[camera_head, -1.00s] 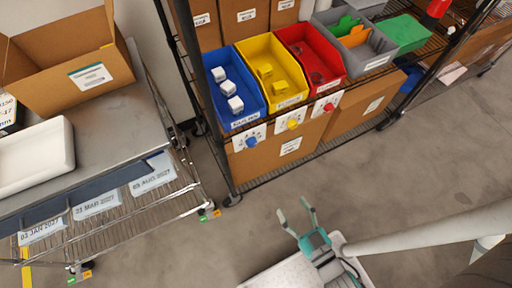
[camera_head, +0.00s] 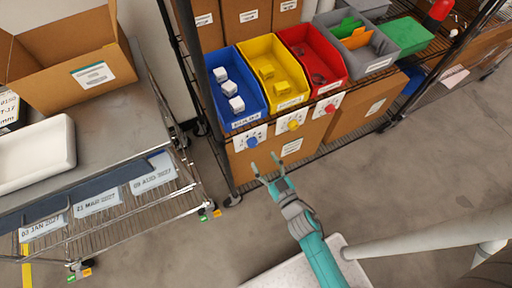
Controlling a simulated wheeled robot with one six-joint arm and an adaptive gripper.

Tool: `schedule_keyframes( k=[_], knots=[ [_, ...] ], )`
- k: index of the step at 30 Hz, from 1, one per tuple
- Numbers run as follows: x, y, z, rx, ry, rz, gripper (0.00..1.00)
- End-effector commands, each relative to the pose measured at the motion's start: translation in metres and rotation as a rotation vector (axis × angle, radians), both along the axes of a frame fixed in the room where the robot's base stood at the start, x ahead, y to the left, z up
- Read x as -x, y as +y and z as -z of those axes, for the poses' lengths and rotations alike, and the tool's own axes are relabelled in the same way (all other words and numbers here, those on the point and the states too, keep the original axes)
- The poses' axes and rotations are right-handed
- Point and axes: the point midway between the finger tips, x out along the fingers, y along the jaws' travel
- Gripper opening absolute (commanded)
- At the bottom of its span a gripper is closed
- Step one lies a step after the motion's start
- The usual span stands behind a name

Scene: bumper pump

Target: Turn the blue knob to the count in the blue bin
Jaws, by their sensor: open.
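The blue bin (camera_head: 243,113) stands at the left end of the shelf and holds 3 white blocks (camera_head: 229,88) in a row from back to front. The blue knob (camera_head: 253,142) sits on a white dial plate (camera_head: 243,136) on the shelf's front edge, below the blue bin. The plate's marks are too small to read. My gripper (camera_head: 265,165) is open and empty, its two fingers pointing up toward the shelf. It is just below the blue knob in the picture, apart from it.
A yellow bin (camera_head: 296,99) and a red bin (camera_head: 340,80) stand right of the blue one, with a yellow knob (camera_head: 293,125) and a red knob (camera_head: 330,109) below them. A shelf post (camera_head: 207,110) stands left. A wire cart (camera_head: 110,220) is at the left.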

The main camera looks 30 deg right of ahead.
Motion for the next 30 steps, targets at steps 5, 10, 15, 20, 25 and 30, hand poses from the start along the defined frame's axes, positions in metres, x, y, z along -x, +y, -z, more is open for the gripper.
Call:
schedule_keyframes(
  k=[5,10,15,20,25,30],
  knots=[
    [-0.031,0.002,-0.001,0.000,-0.003,-0.001,0.63],
    [-0.052,0.003,0.000,0.000,-0.001,-0.001,0.63],
    [-0.062,0.004,-0.001,0.000,-0.001,0.000,0.63],
    [-0.064,0.003,0.000,0.000,0.000,0.000,0.63],
    [-0.063,0.003,0.000,0.000,0.000,0.000,0.60],
    [-0.063,0.003,0.000,0.000,0.000,0.000,0.18]
  ],
)
